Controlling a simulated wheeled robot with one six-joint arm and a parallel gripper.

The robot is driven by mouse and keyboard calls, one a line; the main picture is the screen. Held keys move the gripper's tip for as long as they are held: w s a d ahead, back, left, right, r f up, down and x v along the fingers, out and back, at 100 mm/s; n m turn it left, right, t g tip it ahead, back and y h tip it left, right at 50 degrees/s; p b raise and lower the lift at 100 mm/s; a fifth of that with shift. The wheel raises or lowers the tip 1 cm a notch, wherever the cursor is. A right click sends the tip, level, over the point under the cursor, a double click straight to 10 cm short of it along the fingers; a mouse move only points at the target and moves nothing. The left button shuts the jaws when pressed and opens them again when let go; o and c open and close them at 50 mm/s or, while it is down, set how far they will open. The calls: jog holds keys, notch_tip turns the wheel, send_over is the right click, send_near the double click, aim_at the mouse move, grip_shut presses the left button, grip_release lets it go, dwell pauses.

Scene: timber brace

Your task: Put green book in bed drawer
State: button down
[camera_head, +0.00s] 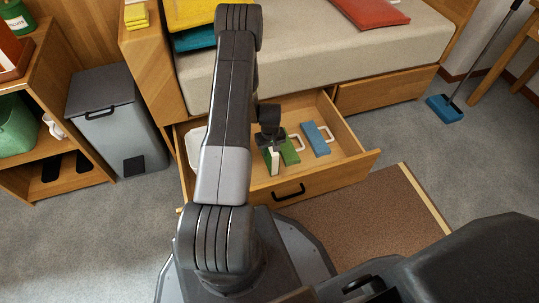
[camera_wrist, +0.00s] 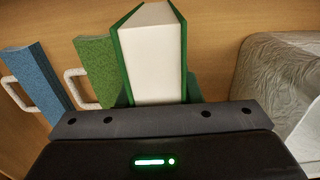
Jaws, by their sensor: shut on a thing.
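The green book (camera_wrist: 150,55) stands pages-on to the wrist view, with white page edges between green covers. In the head view, the book (camera_head: 272,161) hangs below my gripper (camera_head: 268,141), which is shut on it. The bed drawer (camera_head: 345,167) is pulled open under the bed, and the book is over or inside its left-middle part. I cannot tell whether the book touches the drawer floor. My arm hides part of the drawer's left side.
A green block with a white handle (camera_head: 290,150) and a blue one (camera_head: 316,139) lie in the drawer, right of the book. A pale crumpled item (camera_wrist: 285,85) lies on the other side. A grey bin (camera_head: 118,120) stands left of the bed; a mat (camera_head: 370,205) lies in front.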

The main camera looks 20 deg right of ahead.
jog(key=shift+f, duration=1.1)
jog(key=shift+f+b, duration=0.25)
jog(key=shift+b, duration=0.2)
jog(key=c, duration=1)
grip_release()
jog(key=shift+r, duration=0.15)
notch_tip(320, 180, up, 12)
jog(key=p, duration=0.5)
jog(key=shift+r, duration=0.15)
